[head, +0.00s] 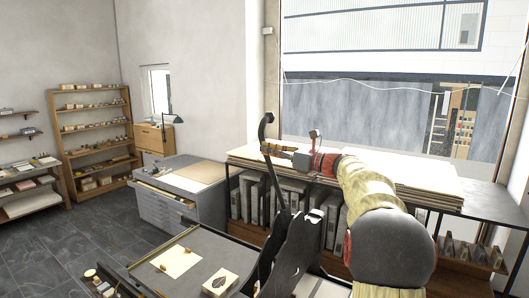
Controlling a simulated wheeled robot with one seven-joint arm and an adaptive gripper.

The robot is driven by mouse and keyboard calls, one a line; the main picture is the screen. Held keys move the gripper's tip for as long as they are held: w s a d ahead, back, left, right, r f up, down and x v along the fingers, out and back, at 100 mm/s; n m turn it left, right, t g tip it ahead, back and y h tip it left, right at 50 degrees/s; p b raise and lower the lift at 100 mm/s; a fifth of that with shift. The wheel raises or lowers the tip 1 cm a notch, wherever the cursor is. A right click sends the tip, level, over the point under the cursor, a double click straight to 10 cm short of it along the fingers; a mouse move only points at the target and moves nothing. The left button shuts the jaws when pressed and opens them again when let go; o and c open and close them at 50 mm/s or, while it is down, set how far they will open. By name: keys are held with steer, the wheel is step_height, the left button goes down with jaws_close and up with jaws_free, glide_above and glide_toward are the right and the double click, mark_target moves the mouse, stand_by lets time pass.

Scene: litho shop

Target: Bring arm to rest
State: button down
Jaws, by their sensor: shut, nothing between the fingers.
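My arm reaches in from the lower right of the head view, in a cream sleeve with red bands. It is bent, and its forearm points left. My gripper (270,148) is at the arm's far left end, shut and empty. In the picture it lies in front of the flat boards (440,182) on the long shelf unit and beside the top of a dark curved lever (266,127). I cannot tell whether it touches the lever.
The lever rises from dark press-like equipment (290,250). A dark-topped table (205,248) holds a paper sheet (176,261) and a block with a leaf print (220,283). A grey flat-file cabinet (165,212) stands behind, with a drawer partly open. Floor (50,255) is clear at left.

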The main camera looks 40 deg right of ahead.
steer(key=d+f+b+v, duration=0.1)
steer(key=b+v, duration=0.1)
steer(key=v, duration=0.5)
steer(key=s+a+f+n+g+h+b, duration=0.1)
steer(key=s+a+f+n+g, duration=0.2)
steer(key=f, duration=0.7)
steer(key=s+f+n+g+h, duration=0.1)
steer(key=f+n+g, duration=0.3)
steer(key=f, duration=0.6)
steer(key=s+a+f+n+g+h+b, duration=0.1)
steer(key=s+a+f+n+b, duration=0.7)
steer(key=a+f, duration=0.3)
steer(key=s+a+f+n+g+h+b, duration=0.2)
steer(key=s+a+f+n+b, duration=0.6)
steer(key=s+a+f+b, duration=0.3)
steer(key=s+a+f+n+g+h+b, duration=0.1)
steer(key=s+a+f+n+b, duration=0.8)
steer(key=f, duration=0.9)
steer(key=s+a+h+b, duration=0.1)
steer(key=a, duration=0.1)
steer(key=shift+a+g, duration=0.3)
